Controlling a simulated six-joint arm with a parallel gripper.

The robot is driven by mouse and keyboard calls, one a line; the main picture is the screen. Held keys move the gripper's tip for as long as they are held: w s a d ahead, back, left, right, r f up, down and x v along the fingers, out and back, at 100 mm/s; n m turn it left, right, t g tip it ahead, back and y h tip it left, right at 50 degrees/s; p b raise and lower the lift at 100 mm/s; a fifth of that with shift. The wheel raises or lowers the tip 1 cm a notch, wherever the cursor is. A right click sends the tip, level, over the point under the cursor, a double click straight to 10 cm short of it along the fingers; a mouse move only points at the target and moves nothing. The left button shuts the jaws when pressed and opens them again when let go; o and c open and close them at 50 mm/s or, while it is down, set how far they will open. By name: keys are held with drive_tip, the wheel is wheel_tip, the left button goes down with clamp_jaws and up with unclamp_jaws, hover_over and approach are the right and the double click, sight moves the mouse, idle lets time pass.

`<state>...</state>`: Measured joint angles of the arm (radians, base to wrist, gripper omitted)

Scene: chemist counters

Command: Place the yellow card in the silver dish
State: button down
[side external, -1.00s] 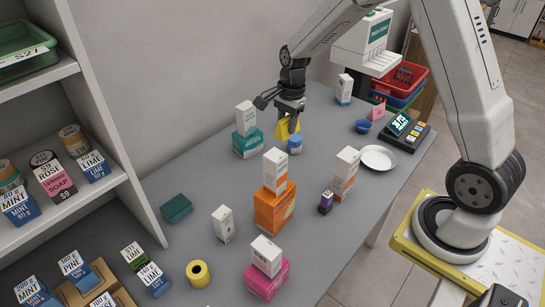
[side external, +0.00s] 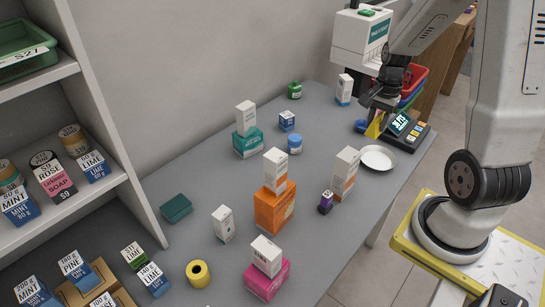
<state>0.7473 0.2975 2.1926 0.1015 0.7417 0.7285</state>
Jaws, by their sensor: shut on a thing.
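My gripper (side external: 379,112) is at the far right end of the counter, shut on the yellow card (side external: 374,127). The card hangs tilted below the fingers, just behind and above the silver dish (side external: 378,158). The dish is a shallow round plate, and its visible inside is empty. From this angle I cannot tell how high the card is above the counter.
A card terminal (side external: 407,131) stands right of the card, and a small blue bowl (side external: 361,126) is beside it on the left. A white and orange box (side external: 345,173) stands left of the dish. Stacked baskets (side external: 413,85) are behind. Bare counter lies before the dish.

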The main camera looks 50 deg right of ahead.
drive_tip(key=s+d, duration=0.2)
drive_tip(key=s, duration=0.8)
drive_tip(key=f, duration=0.5)
drive_tip(key=shift+s+a+f, duration=0.15)
drive_tip(key=shift+a, duration=0.1)
hover_over(376, 161)
drive_tip(key=shift+s+f, duration=0.15)
drive_tip(key=shift+f, duration=4.5)
drive_tip(key=shift+f, duration=0.1)
drive_tip(key=shift+d+f, duration=0.1)
drive_tip(key=shift+f, duration=0.1)
drive_tip(key=shift+w+f, duration=0.2)
drive_tip(key=shift+f, duration=1.3)
